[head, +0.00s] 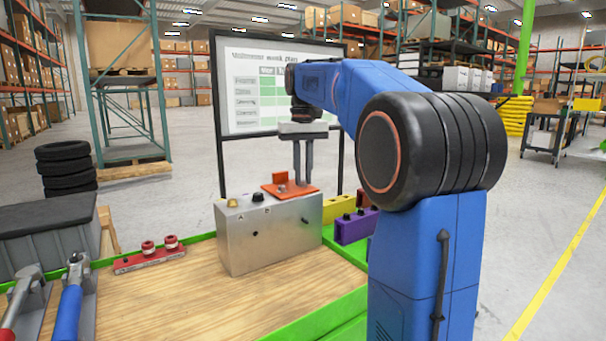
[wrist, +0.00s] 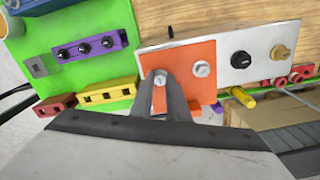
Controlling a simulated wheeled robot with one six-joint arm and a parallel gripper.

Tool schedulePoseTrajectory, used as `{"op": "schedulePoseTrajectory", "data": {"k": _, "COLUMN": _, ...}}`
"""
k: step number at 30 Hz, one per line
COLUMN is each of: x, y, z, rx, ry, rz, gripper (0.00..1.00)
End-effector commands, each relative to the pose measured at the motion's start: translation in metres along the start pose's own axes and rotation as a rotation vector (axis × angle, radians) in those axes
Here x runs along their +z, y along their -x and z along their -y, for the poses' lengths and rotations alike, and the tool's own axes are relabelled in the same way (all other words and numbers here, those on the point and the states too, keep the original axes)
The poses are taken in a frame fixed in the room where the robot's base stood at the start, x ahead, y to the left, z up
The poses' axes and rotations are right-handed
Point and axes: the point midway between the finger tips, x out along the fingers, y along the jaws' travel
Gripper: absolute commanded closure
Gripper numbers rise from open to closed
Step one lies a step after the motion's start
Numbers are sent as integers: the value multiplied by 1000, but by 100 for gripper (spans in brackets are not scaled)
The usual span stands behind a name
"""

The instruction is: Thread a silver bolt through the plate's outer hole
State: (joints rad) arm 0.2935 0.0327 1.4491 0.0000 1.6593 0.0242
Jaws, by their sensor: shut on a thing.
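An orange plate (head: 305,190) lies on the top of the silver chassis box (head: 265,235), at its right end in the head view. In the wrist view the plate (wrist: 180,55) shows two silver hex bolt heads. One silver bolt (wrist: 202,69) sits apart from the fingers. The other silver bolt (wrist: 159,78) is at the fingertips. My gripper (head: 303,183) points straight down at the plate; in the wrist view my gripper (wrist: 165,80) is shut on this bolt. The bolt's shank and the hole under it are hidden, so I cannot tell how deep it sits.
A gold knob (head: 233,203) and a black knob (head: 258,197) stand on the box top. A red rack (head: 150,259) is at the left; yellow (head: 338,207) and purple (head: 355,227) blocks are behind right. The wooden bench top (head: 190,300) is clear in front.

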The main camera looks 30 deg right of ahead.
Motion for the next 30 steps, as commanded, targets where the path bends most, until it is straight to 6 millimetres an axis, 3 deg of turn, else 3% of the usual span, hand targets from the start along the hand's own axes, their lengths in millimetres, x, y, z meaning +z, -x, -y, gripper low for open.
{"op": "schedulePoseTrajectory", "data": {"k": 21, "x": 0, "y": -2, "z": 0, "rx": 1, "ry": -718, "rz": 1, "gripper": 100}}
{"op": "schedulePoseTrajectory", "data": {"k": 30, "x": 0, "y": -3, "z": 0, "rx": 1, "ry": -877, "rz": 1, "gripper": 100}}
